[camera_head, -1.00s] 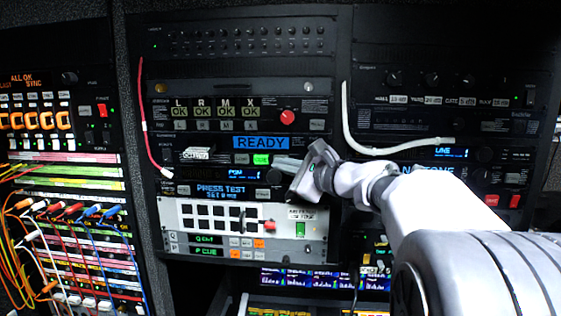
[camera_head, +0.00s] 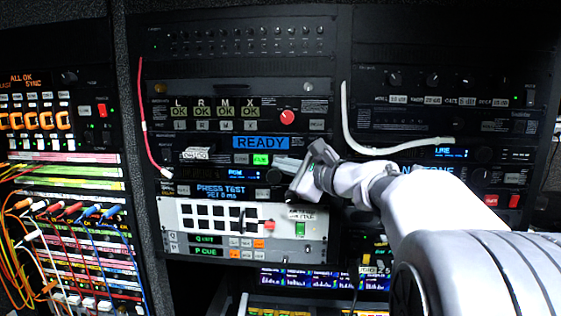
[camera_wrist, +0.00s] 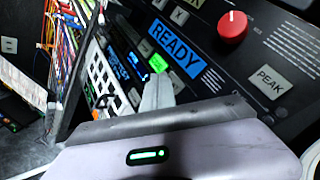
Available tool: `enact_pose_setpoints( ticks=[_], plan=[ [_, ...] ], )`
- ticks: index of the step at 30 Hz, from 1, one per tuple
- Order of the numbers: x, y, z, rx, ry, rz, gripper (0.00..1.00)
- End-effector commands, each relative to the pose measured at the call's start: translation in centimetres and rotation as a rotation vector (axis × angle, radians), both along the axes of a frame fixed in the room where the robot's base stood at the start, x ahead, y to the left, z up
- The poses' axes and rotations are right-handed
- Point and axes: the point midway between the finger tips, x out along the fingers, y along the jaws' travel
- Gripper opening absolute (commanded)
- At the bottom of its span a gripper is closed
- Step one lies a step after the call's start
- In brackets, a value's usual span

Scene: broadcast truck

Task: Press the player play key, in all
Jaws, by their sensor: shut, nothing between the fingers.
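A small lit green key (camera_head: 261,159) sits on the player panel, just under the blue READY display (camera_head: 261,142). A pale key (camera_head: 241,158) is beside it on the left. My gripper (camera_head: 278,164) is shut and empty, its fingertips just right of the green key. In the wrist view, the shut fingers (camera_wrist: 159,82) point at the green key (camera_wrist: 158,63), with the tips right below it in the picture. I cannot tell whether they touch it. The READY display (camera_wrist: 174,49) shows clearly there. The lettering on the green key is too small to read.
A red knob (camera_head: 287,117) and a PEAK key (camera_wrist: 269,82) are nearby on the same rack. A white panel with black keys (camera_head: 219,217) lies below. A white cable (camera_head: 350,120) hangs to the right, a red-and-white cable (camera_head: 144,120) to the left.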

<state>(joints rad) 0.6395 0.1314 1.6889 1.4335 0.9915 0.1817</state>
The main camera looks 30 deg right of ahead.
Motion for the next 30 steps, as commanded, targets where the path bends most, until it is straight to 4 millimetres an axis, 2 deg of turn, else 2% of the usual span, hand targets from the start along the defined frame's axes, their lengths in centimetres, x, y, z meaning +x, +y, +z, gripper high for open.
enact_pose_setpoints(
  ticks=[30],
  plan=[
    [0.85,-0.57,0.00,0.000,0.000,0.000,0.00]
  ],
)
